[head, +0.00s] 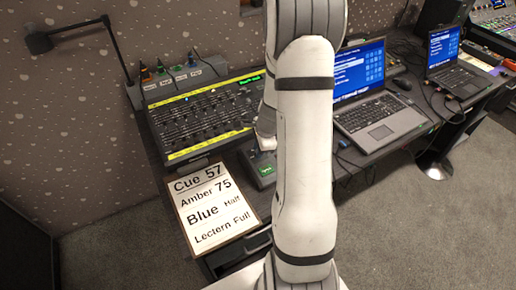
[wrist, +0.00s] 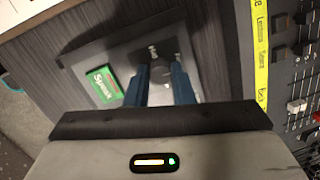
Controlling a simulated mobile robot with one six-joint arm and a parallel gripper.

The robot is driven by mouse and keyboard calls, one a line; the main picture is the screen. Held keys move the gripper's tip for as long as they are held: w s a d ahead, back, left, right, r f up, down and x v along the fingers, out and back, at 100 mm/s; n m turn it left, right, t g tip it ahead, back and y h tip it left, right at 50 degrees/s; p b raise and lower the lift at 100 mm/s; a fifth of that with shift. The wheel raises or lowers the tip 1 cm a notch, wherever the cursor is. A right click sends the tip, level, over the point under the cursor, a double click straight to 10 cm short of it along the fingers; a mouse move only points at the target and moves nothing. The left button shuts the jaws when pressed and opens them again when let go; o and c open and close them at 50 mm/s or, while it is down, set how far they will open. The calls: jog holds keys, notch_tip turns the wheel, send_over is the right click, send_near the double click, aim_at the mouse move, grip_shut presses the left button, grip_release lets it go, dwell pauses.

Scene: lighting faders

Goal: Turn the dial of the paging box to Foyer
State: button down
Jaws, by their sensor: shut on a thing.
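The paging box (wrist: 118,60) is a small grey box on the desk. It has a green label or screen (wrist: 103,86) reading something like "Speak" and a dark round dial (wrist: 161,70). My gripper (wrist: 161,82) is over the box, its two blue fingers on either side of the dial and shut on it. White lettering beside the dial is partly covered and too small to read, so I cannot tell where the dial points. In the head view the paging box (head: 257,182) shows left of my arm; the dial and fingertips are hidden there.
The fader console (head: 205,115) with yellow strips stands close beside the box. A cue sheet (head: 213,212) lies at the desk's front edge. A laptop (head: 366,105) is to the right of my arm; another (head: 455,70) stands farther right. A gooseneck lamp (head: 75,33) is at back left.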

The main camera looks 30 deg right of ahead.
aim_at(263, 159)
dwell(0.3)
jog(key=c, duration=1.3)
grip_release()
jog(key=shift+o, duration=0.2)
jog(key=v, duration=0.7)
jog(key=shift+r+p, duration=0.4)
jog(key=s+a+r+n+h, duration=0.1)
jog(key=s+a+r+n, duration=1.4)
jog(key=n, duration=0.5)
jog(key=s, duration=0.2)
jog(key=shift+s+a+r, duration=0.15)
jog(key=shift+s+a, duration=0.05)
jog(key=shift+s, duration=0.05)
